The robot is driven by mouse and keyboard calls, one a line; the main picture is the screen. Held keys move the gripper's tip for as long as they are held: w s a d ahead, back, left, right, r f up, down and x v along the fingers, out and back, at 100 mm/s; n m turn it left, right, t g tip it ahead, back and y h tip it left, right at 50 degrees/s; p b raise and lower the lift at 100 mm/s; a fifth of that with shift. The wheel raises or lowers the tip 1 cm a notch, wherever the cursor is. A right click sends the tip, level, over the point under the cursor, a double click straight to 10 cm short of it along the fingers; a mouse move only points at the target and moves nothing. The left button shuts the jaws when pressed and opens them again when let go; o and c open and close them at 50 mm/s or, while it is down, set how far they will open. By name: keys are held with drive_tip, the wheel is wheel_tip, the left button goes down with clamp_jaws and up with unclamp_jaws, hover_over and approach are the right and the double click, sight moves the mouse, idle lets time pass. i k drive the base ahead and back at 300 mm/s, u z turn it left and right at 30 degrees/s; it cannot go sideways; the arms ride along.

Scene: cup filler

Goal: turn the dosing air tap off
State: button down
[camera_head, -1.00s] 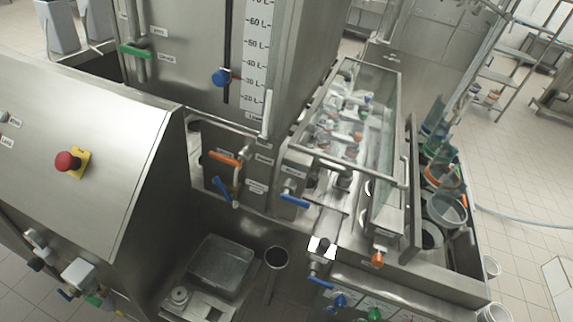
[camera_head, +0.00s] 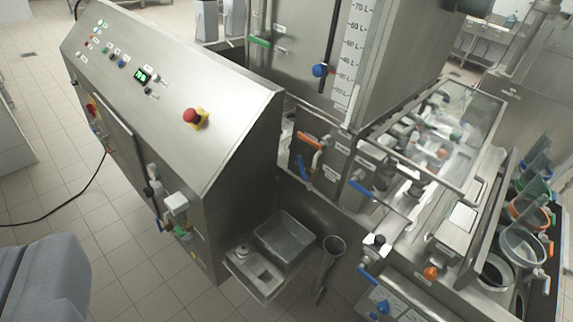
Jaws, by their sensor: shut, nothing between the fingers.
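I cannot read any label, so I cannot tell which tap is the dosing air tap. Several small lever taps show. A blue-handled tap (camera_head: 361,189) and an orange-handled tap (camera_head: 309,139) sit on the steel block below the tank. Another blue lever (camera_head: 303,170) hangs below the orange one. A blue lever (camera_head: 367,275) is at the front of the filling head. My gripper is not in view.
A red emergency button (camera_head: 195,117) is on the cabinet's sloping panel. A steel tray (camera_head: 284,240) stands between cabinet and filler. A clear-covered cup conveyor (camera_head: 459,128) and cup stacks (camera_head: 525,240) are at right.

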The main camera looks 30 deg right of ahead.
sight(306, 177)
drive_tip(key=u, duration=0.2)
drive_tip(key=i, duration=1)
drive_tip(key=z, duration=0.3)
